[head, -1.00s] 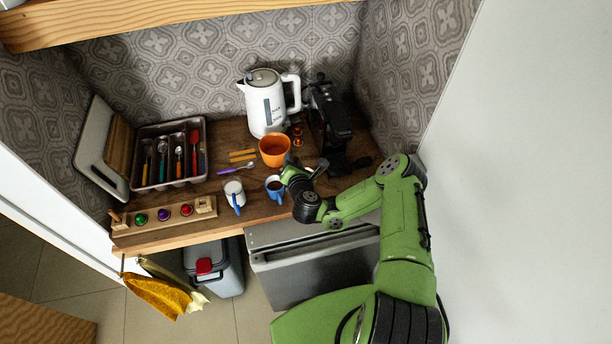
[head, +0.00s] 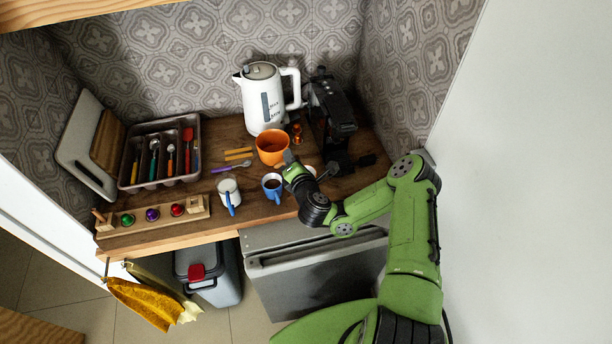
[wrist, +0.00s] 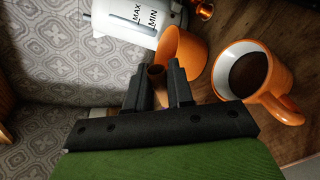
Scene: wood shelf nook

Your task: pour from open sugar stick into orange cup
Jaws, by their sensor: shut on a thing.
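My gripper (wrist: 160,92) is shut on a small brown tube, the sugar stick (wrist: 155,71), whose round end shows between the fingers in the wrist view. The orange cup (wrist: 249,73), with a handle and dark liquid inside, stands to the right of the fingers, apart from the stick. In the head view my gripper (head: 290,166) is above the counter's right part. There only a pale bit of what seems to be that cup (head: 310,170) shows behind it. The stick cannot be made out clearly there.
An orange bowl (head: 272,147) stands close behind the gripper, with a white kettle (head: 264,100) beyond. A blue cup (head: 273,186) and a white cup (head: 229,192) stand nearby. A black machine (head: 331,112) is at right.

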